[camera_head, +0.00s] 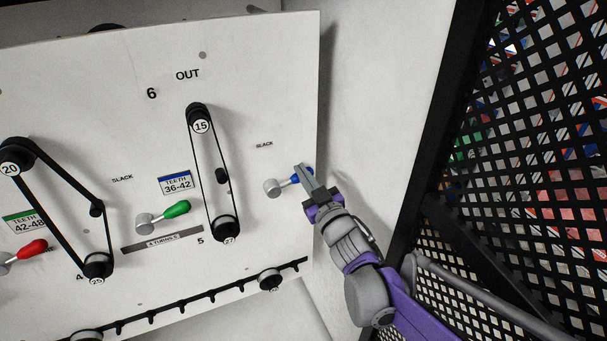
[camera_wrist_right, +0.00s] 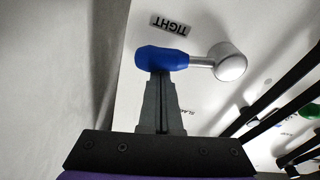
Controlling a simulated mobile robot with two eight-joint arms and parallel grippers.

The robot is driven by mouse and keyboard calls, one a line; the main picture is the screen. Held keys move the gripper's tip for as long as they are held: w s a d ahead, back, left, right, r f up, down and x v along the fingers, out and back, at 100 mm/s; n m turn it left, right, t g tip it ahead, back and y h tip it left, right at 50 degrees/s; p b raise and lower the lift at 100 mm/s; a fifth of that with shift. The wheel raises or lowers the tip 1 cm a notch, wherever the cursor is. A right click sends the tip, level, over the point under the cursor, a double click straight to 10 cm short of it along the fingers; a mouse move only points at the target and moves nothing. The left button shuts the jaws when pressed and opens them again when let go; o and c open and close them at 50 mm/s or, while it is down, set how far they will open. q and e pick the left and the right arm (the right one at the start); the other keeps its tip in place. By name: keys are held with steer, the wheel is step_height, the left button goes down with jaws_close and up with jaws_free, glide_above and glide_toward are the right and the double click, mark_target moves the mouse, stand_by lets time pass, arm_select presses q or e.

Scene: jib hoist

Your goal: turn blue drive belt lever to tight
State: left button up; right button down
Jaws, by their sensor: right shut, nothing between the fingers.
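The blue lever (camera_head: 295,179) is on the right side of the white panel. Its grey hub (camera_head: 271,187) is at the left and its blue handle points right and slightly up. My right gripper (camera_head: 303,173) is shut and empty, with its fingertips at the handle and partly covering it. In the right wrist view the blue handle (camera_wrist_right: 160,58) lies just past the shut fingertips (camera_wrist_right: 160,80); I cannot tell if they touch. A TIGHT label (camera_wrist_right: 171,25) shows upside down beyond the handle. A SLACK label (camera_head: 264,144) is above the lever. My left gripper is not in view.
A black belt runs around pulleys 15 (camera_head: 200,126) and 27 (camera_head: 228,238), left of the lever. A green lever (camera_head: 175,210) and a red lever (camera_head: 32,249) are farther left. A black mesh screen (camera_head: 520,150) stands at the right. Pale wall lies between.

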mark_target(292, 150)
steer(key=r, duration=0.1)
steer(key=r+p, duration=0.1)
steer(key=a+r+p, duration=0.1)
steer(key=r, duration=0.1)
steer(key=shift+w, duration=0.25)
steer(key=v, duration=1)
steer(key=shift+b, duration=0.45)
